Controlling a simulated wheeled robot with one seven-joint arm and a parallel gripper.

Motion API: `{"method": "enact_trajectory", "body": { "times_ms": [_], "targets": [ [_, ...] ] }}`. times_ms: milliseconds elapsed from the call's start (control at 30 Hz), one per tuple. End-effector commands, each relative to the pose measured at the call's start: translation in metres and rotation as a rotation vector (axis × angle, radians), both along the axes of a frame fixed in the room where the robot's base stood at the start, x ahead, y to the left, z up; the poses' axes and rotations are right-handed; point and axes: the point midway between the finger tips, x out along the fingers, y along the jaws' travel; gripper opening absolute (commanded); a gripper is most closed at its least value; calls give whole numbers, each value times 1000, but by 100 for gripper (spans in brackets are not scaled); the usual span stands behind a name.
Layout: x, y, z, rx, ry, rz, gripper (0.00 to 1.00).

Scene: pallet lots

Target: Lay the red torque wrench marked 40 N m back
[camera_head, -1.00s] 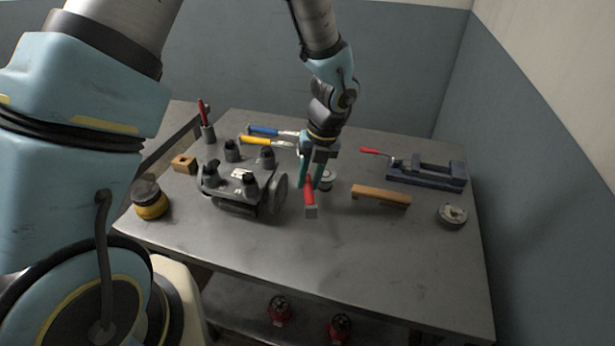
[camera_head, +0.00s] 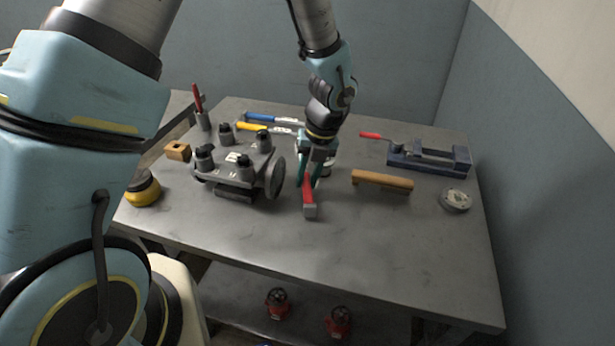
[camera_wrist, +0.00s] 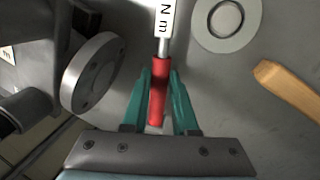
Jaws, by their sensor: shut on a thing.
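My gripper (camera_head: 308,172) is shut on the red torque wrench (camera_head: 308,190) and holds it over the middle of the workbench. In the wrist view the teal fingers (camera_wrist: 158,98) clasp its red handle (camera_wrist: 158,88). A metal shaft runs on to a white label reading "N m"; the number is cut off. In the head view the handle's grey end points towards me, and the far end is hidden behind the gripper. A blue-handled wrench (camera_head: 262,117) and a yellow-handled wrench (camera_head: 252,127) lie side by side at the back of the bench (camera_head: 340,235).
A grey flanged valve body (camera_head: 235,170) stands close left of the wrench. A wooden-handled brush (camera_head: 382,181) and a round disc (camera_head: 456,200) lie right. A blue vise (camera_head: 430,157) stands back right. A yellow pot (camera_head: 143,190) sits left. The front of the bench is clear.

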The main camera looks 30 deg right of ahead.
Motion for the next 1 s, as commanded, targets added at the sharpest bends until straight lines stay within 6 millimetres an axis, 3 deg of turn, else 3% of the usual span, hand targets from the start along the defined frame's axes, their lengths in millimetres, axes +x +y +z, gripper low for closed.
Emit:
{"method": "enact_trajectory", "body": {
  "times_ms": [567,600,900,1000],
  "targets": [
    [0,0,-11,0,-1,-1,0],
    [0,0,-11,-1,0,-1,28],
    [0,0,-11,0,0,0,62],
    [0,0,-11,0,0,0,62]
  ]
}}
